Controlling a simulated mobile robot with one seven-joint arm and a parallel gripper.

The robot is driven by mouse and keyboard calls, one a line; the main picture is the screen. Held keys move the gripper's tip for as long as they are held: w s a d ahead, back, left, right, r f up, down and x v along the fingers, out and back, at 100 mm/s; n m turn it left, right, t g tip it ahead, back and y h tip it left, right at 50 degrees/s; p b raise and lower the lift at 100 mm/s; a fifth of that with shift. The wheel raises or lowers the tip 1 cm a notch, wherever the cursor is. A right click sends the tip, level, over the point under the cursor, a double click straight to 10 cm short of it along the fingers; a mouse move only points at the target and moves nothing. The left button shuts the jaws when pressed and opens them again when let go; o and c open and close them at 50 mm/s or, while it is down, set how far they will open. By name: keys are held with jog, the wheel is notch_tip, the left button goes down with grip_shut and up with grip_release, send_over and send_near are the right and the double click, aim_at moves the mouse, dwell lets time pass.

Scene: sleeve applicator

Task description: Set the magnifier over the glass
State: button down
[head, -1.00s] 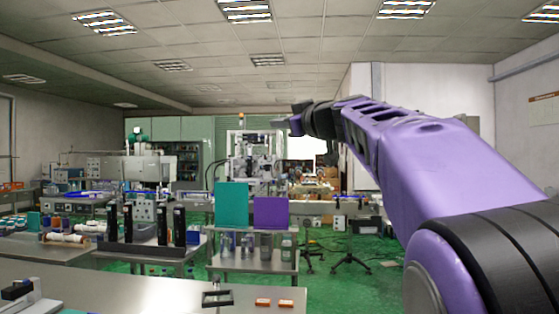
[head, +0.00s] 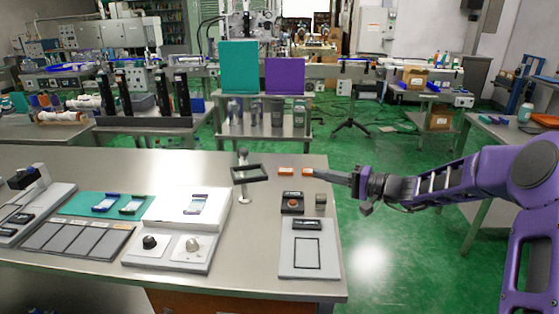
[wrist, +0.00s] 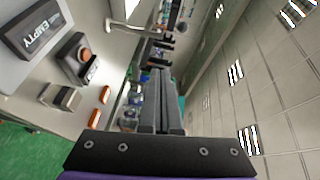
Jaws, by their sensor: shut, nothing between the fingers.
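The magnifier (head: 250,173) is a dark rectangular frame held out from a metal post with a round base, at the middle of the steel table. The post and arm also show in the wrist view (wrist: 135,27). A small clear, label-like piece (head: 196,204) lies on the raised white top of a white device, left of the magnifier; I cannot tell if it is the glass. My gripper (head: 318,174) is shut and empty, pointing left over the table's right edge, right of the magnifier and apart from it. Its closed fingers (wrist: 158,100) fill the wrist view's centre.
Small orange blocks (head: 286,171) lie near my fingertips. A red-button box (head: 292,203), a small grey block (head: 321,200) and a pale panel (head: 309,255) marked EMPTY stand nearer. A teal mat (head: 88,204) is at left. Bare table lies around the magnifier's base.

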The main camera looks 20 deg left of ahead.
jog(key=a+m, duration=0.1)
jog(key=a, duration=1.2)
jog(key=shift+s+y+p, duration=0.3)
jog(key=shift+y+p, duration=0.1)
